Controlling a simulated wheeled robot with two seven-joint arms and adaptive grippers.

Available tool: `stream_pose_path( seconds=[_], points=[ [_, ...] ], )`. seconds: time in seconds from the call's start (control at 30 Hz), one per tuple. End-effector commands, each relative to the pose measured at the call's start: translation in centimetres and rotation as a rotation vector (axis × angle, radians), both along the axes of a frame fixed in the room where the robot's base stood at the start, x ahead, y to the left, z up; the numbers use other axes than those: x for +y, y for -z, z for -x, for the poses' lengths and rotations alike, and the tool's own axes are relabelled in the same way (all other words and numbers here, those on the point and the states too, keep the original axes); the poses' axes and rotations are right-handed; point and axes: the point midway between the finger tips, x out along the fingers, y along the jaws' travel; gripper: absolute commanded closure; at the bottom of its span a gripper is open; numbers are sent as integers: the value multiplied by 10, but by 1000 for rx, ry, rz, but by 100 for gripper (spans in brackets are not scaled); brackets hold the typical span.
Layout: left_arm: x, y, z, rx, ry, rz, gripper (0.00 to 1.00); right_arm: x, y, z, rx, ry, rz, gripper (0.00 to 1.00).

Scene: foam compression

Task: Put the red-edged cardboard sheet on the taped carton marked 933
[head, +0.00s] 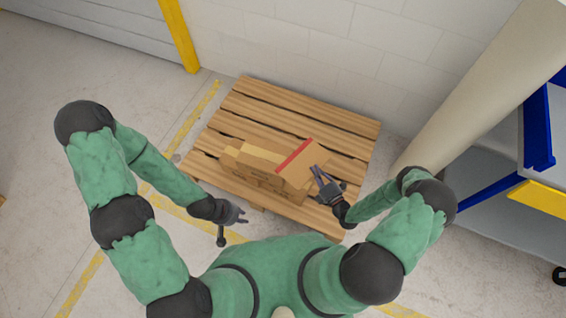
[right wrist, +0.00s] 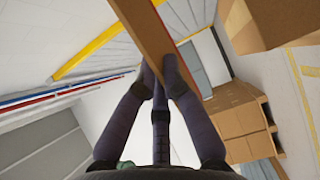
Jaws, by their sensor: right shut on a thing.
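The red-edged cardboard sheet (head: 297,158) is tilted above the cartons on the pallet, its red strip along the upper left edge. My right gripper (head: 319,173) is shut on the sheet at its right side. In the right wrist view the sheet (right wrist: 143,28) shows edge-on as a brown strip between the fingers (right wrist: 158,82). A carton (head: 262,178) stands on the pallet, partly under the sheet; its print is too small to read, so I cannot tell the 933. My left gripper (head: 241,215) is empty in front of the pallet, its fingertips apart.
The wooden pallet (head: 350,142) lies against a white block wall (head: 330,40), with bare slats around the cartons. A beige column (head: 470,85) and a blue-framed rack (head: 535,140) stand at the right. A yellow post (head: 180,35) is at the back left.

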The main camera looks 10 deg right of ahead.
Motion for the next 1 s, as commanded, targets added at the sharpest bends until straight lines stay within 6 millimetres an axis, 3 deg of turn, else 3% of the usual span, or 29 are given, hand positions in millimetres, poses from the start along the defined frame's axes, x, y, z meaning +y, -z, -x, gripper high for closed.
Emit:
stream_pose_path(
  seconds=[0.3, 0.5, 0.87, 1.0],
  points=[
    [0, 29, 0, 0, 0, 0, 74, 48, 34, -52, -1, -7, -1, 100],
    [0, 49, 0, 0, 0, 0, 74, 63, 68, -72, -1, -2, 1, 100],
    [0, 60, 0, 0, 0, 0, 74, 74, 88, -86, 0, -1, 0, 100],
    [0, 72, 0, 0, 0, 0, 74, 75, 109, -87, 1, 1, 0, 100]
  ],
)
